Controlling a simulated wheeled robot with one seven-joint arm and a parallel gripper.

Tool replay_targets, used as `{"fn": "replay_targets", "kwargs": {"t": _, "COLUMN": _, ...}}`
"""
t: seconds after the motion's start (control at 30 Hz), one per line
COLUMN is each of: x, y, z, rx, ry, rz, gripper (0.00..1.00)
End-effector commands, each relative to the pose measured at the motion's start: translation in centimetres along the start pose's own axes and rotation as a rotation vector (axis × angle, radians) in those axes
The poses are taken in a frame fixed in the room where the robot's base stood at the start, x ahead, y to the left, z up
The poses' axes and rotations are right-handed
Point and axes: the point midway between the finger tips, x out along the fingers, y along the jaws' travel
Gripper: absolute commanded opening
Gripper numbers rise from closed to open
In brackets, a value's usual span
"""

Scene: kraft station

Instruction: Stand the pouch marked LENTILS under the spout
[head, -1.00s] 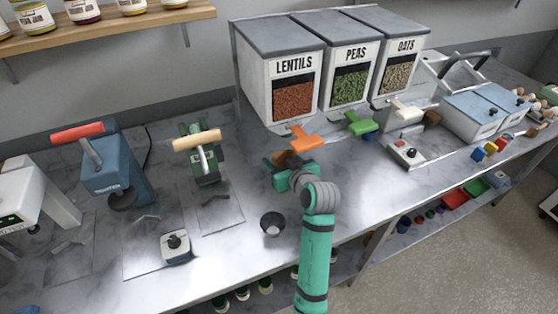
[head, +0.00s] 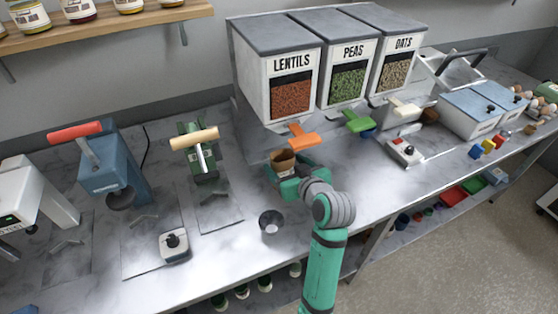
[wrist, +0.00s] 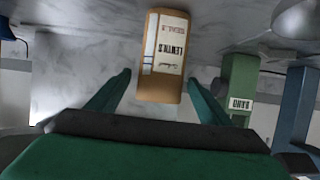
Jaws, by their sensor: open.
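The brown kraft pouch (head: 283,163) stands on the counter, its open top just below the orange lever (head: 303,138) of the LENTILS dispenser (head: 290,85). In the wrist view the pouch (wrist: 163,60) shows its LENTILS label upside down. My gripper (wrist: 160,78) is open, with a green finger on each side of the pouch; the right finger is very close to it, and contact cannot be told. In the head view my gripper (head: 292,183) is in front of the pouch and hides its lower part. The spout itself is hard to make out behind the lever.
PEAS (head: 350,75) and OATS (head: 397,65) dispensers stand to the right. A green sealer-like device (head: 203,160) is to the left, with a small dark cup (head: 272,222) in front. A switch box (head: 405,152) is on the right.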

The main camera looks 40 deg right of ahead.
Motion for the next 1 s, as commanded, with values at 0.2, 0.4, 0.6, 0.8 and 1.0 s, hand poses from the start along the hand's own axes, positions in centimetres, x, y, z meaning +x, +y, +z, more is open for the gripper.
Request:
{"fn": "replay_targets", "kwargs": {"t": 0.2, "x": -3.9, "y": -0.1, "z": 0.0, "rx": -0.001, "ry": 0.000, "rz": 0.000, "gripper": 0.73}}
{"fn": "replay_targets", "kwargs": {"t": 0.4, "x": -5.6, "y": -0.1, "z": 0.0, "rx": -0.001, "ry": 0.000, "rz": -0.001, "gripper": 0.73}}
{"fn": "replay_targets", "kwargs": {"t": 0.6, "x": -5.9, "y": -0.1, "z": 0.0, "rx": 0.000, "ry": -0.001, "rz": -0.001, "gripper": 0.73}}
{"fn": "replay_targets", "kwargs": {"t": 0.8, "x": -5.8, "y": -0.1, "z": 0.0, "rx": 0.000, "ry": -0.001, "rz": -0.001, "gripper": 0.73}}
{"fn": "replay_targets", "kwargs": {"t": 1.0, "x": -5.8, "y": -0.1, "z": 0.0, "rx": 0.000, "ry": -0.001, "rz": -0.001, "gripper": 0.73}}
